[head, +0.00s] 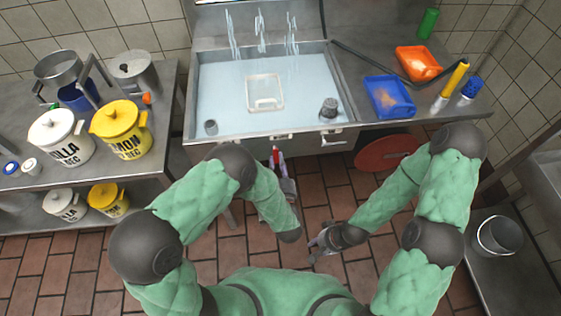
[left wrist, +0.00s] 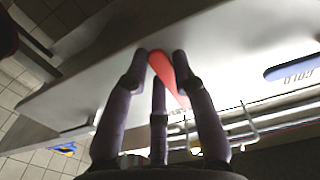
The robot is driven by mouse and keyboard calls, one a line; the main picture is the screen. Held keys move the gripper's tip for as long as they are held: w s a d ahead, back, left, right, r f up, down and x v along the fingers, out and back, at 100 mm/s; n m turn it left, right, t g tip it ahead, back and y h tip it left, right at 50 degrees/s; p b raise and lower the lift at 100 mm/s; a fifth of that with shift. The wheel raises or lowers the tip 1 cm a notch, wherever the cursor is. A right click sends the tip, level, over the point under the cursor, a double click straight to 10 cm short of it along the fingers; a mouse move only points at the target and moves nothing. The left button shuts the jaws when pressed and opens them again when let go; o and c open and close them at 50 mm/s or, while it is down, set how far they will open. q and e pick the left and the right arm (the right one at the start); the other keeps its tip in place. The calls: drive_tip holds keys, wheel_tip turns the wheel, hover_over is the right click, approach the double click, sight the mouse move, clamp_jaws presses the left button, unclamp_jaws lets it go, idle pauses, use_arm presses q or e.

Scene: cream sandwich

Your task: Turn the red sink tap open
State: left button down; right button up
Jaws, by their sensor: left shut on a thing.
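The red sink tap (head: 276,152) is a small red lever at the front edge of the sink (head: 240,127). It shows larger in the left wrist view (left wrist: 170,75), running between my fingers. My left gripper (head: 280,168) is at the sink front; in the left wrist view its dark fingers (left wrist: 161,60) are closed around the red lever. A blue tap handle (left wrist: 292,68) beside the word COLD is to the right in that view. My right gripper (head: 322,242) hangs low over the floor, apart from the sink; its finger opening is too small to tell.
The sink basin holds a pale rectangular container (head: 265,92). Blue (head: 390,97) and orange (head: 418,63) trays lie on the right counter. White (head: 60,138) and yellow (head: 121,129) canisters stand on the left counter. A red round object (head: 385,153) is below the right counter.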

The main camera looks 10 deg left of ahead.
use_arm(q)
drive_tip(key=shift+s+a+f, duration=0.1)
drive_tip(key=shift+a, duration=0.1)
idle(0.4)
drive_tip(key=c, duration=1)
unclamp_jaws()
drive_tip(key=v, duration=0.7)
drive_tip(key=shift+s+d, duration=0.1)
drive_tip(key=shift+s, duration=0.1)
